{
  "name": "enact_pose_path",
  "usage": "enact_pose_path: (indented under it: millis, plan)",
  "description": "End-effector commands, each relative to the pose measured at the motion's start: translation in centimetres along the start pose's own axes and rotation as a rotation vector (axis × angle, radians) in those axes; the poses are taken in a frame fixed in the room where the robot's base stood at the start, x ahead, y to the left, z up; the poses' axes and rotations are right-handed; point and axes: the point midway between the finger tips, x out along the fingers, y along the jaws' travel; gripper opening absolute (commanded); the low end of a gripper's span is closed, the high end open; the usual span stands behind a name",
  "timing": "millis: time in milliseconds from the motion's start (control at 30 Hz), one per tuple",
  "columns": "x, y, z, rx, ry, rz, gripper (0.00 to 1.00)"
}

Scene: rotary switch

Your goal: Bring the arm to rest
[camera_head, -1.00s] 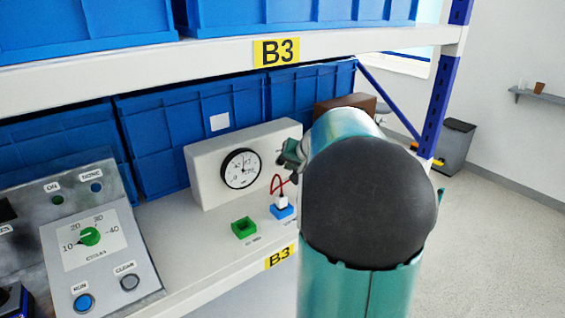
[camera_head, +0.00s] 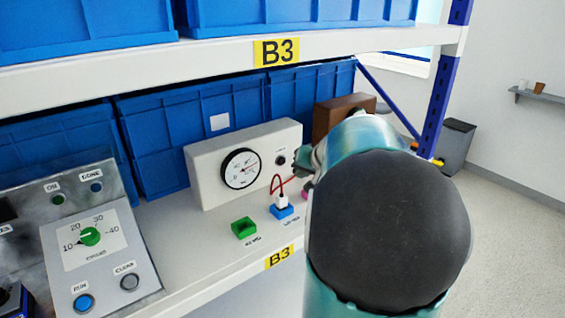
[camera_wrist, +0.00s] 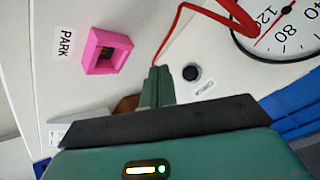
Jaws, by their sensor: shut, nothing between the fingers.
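My arm (camera_head: 388,230) is raised at the right of the head view, in front of the shelf edge. My gripper (camera_head: 301,158) shows partly beside it, near the right end of the white gauge box. In the wrist view the green fingers of my gripper (camera_wrist: 157,72) are together and empty. A red cable (camera_wrist: 172,40) runs past the fingertips; I cannot tell whether it touches them. A pink socket (camera_wrist: 107,52) beside a PARK label lies left of the fingers. The rotary switch, a green knob (camera_head: 90,236), points toward 10 on its panel.
A round gauge (camera_head: 241,169) is on the white box (camera_head: 211,163). A white plug (camera_head: 282,202) with the red cable stands in a blue socket (camera_head: 282,212). A green socket (camera_head: 244,228) is beside it. Blue bins (camera_head: 190,130) stand behind. Open floor lies at right.

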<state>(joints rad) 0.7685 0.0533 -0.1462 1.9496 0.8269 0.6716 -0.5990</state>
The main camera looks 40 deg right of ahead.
Motion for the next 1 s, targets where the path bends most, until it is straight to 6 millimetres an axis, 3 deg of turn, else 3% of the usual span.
enact_pose_path:
  millis: [567, 667, 767, 833, 1000]
  plan:
    - [0.0, 0.0, 0.0, 0.0, 0.0, 0.0, 0.0]
    - [-0.1, -0.9, 0.4, -0.013, -0.009, -0.006, 0.0]
    - [-0.7, -3.7, 2.2, -0.057, -0.04, -0.025, 0.0]
    - [-1.4, -6.7, 4.5, -0.11, -0.079, -0.046, 0.0]
    - [-4.7, -14.1, 12.6, -0.285, -0.192, -0.085, 0.0]
